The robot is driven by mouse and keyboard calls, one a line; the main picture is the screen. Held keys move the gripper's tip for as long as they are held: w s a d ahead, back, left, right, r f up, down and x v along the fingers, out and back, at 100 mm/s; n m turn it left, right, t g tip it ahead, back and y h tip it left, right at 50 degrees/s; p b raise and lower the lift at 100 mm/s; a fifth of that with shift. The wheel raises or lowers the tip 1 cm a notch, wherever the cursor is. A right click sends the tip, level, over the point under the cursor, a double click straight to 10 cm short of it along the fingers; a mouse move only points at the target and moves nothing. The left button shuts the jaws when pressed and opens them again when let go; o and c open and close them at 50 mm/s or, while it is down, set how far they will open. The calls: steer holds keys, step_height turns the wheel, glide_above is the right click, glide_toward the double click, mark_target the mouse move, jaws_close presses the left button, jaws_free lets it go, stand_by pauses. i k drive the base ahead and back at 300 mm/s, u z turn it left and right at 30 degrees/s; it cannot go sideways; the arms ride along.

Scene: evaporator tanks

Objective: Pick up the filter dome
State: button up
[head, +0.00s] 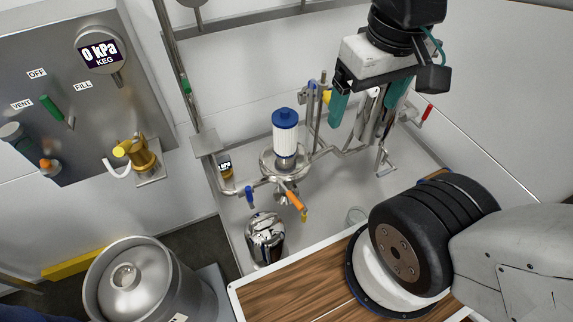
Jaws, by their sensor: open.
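The filter dome (265,238) looks to be the shiny, mirror-like metal vessel with a rounded top, low in the middle of the head view. It stands on the pale floor of the bay, near the front wooden surface. A white filter cartridge with a blue cap (285,134) stands uncovered on a round metal base (270,163) above and behind it. My gripper (367,112) is open, its two teal fingers pointing down. It is up and to the right of the dome, well apart from it, in front of metal pipework. Nothing shows between the fingers.
Pipes with valves surround the filter base, including an orange handle (295,201) and a blue one (249,195). A steel keg (150,283) stands at lower left. A panel with a gauge (101,52) hangs upper left. A wooden surface (290,294) borders the front.

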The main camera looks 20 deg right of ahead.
mark_target(265, 233)
steer(key=k, duration=0.5)
steer(key=z, duration=1.55)
steer(key=k, duration=0.85)
steer(key=u, duration=1)
steer(key=i, duration=0.5)
